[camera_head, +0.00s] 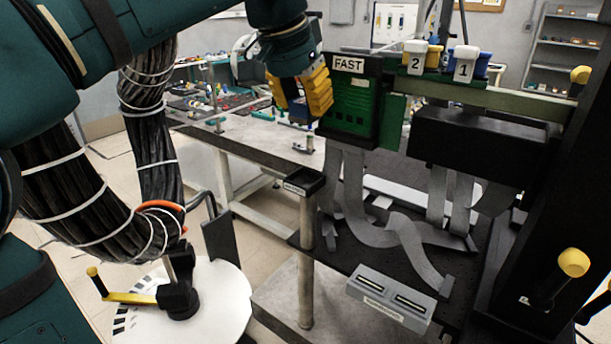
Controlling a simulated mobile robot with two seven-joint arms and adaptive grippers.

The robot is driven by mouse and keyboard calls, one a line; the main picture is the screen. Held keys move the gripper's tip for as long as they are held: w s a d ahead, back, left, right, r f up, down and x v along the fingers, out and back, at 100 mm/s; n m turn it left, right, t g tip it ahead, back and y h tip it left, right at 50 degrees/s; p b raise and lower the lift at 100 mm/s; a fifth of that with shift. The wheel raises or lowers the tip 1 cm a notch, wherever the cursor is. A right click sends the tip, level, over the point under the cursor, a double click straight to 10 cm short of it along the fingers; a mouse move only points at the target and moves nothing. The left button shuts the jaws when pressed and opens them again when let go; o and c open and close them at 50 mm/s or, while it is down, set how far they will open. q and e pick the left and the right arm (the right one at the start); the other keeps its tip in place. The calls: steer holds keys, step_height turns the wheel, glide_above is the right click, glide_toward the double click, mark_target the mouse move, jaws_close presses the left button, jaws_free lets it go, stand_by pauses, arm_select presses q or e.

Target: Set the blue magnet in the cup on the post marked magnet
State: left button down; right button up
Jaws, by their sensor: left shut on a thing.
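My left gripper (301,92), with yellow fingers, is at the top centre, just left of the green FAST box. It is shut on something. A small dark blue piece, which looks like the blue magnet (299,108), shows between the fingers, mostly hidden by them. The post (306,260) stands upright below the gripper. It carries a black, square, shallow cup (310,178) with a small label on its front that is too small to read surely. The cup looks empty, and the gripper is well above it. My right gripper is not in view.
The green FAST box (352,105) hangs close right of the gripper, with grey ribbon cables (352,200) below. Labels 2 and 1 sit on the beam (500,97). A grey slotted block (391,300) lies right of the post. A white disc with a yellow-handled crank (130,298) is lower left.

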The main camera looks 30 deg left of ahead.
mark_target(309, 180)
arm_select(q)
step_height(309, 180, down, 11)
steer(key=b, duration=0.2)
steer(key=shift+w+f+b, duration=0.1)
steer(key=shift+f+b, duration=0.05)
steer(key=shift+b, duration=0.2)
steer(key=shift+f, duration=0.15)
steer(key=c, duration=0.7)
jaws_free()
